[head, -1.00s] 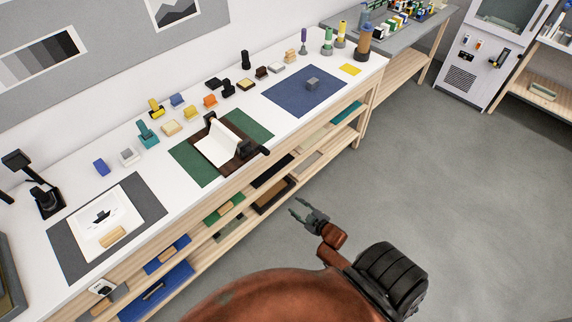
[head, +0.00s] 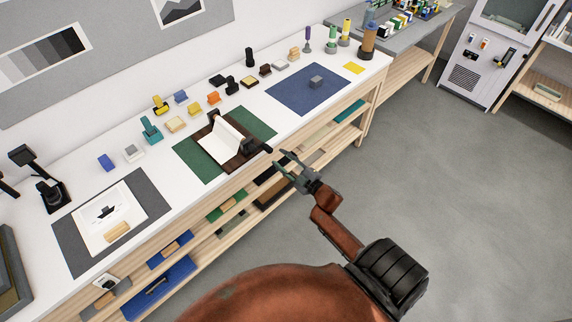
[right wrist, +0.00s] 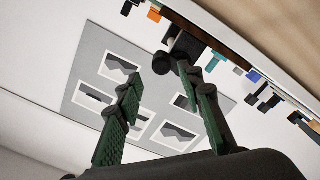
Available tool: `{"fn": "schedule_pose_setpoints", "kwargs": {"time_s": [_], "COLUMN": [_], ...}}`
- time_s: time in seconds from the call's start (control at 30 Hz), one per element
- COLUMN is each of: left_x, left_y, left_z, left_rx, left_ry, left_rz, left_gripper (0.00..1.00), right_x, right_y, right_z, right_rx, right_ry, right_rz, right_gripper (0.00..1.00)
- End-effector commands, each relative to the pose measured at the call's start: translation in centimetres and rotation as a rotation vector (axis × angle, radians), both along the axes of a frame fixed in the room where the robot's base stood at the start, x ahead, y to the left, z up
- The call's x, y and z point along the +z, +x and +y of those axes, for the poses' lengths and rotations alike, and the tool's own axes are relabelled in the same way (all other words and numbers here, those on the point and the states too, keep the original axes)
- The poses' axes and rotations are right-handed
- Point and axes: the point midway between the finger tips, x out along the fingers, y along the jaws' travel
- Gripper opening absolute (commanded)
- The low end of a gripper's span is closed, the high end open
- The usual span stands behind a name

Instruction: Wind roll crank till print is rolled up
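The roll device sits on the green mat (head: 196,160) on the white bench, with a dark wooden base (head: 236,162) and the white print (head: 219,143) lying across it, its far end raised near the roller. The dark roll crank (head: 262,148) sticks out at the bench's front edge; a dark crank part (right wrist: 183,45) also shows in the right wrist view. My right gripper (head: 284,163) is open and empty, just in front of and below the crank, apart from it. Its two green-padded fingers (right wrist: 165,95) are spread in the right wrist view. My left gripper is not in view.
A blue mat (head: 295,97) with a grey block lies to the right. Several small coloured blocks stand along the back. A grey mat (head: 70,243) with a picture tray lies at left. Shelves (head: 240,195) under the bench hold boards. The floor (head: 450,190) is clear.

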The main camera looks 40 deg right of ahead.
Motion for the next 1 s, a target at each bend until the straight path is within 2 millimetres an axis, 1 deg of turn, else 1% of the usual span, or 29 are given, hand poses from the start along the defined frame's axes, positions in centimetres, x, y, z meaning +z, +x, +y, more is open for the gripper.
{"fn": "schedule_pose_setpoints", "kwargs": {"time_s": [0.1, 0.5, 1.0], "left_x": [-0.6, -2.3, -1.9], "left_y": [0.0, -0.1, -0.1], "left_z": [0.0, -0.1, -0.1], "left_rx": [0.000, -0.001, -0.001], "left_ry": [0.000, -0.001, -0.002], "left_rz": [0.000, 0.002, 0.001], "left_gripper": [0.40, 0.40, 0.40], "right_x": [-0.1, -0.1, 0.1], "right_y": [1.2, 5.0, 5.3], "right_z": [0.1, 0.4, 0.4], "right_rx": [0.001, 0.000, 0.000], "right_ry": [0.000, 0.000, 0.001], "right_rz": [-0.001, 0.000, 0.001], "right_gripper": [0.35, 0.35, 0.35]}}
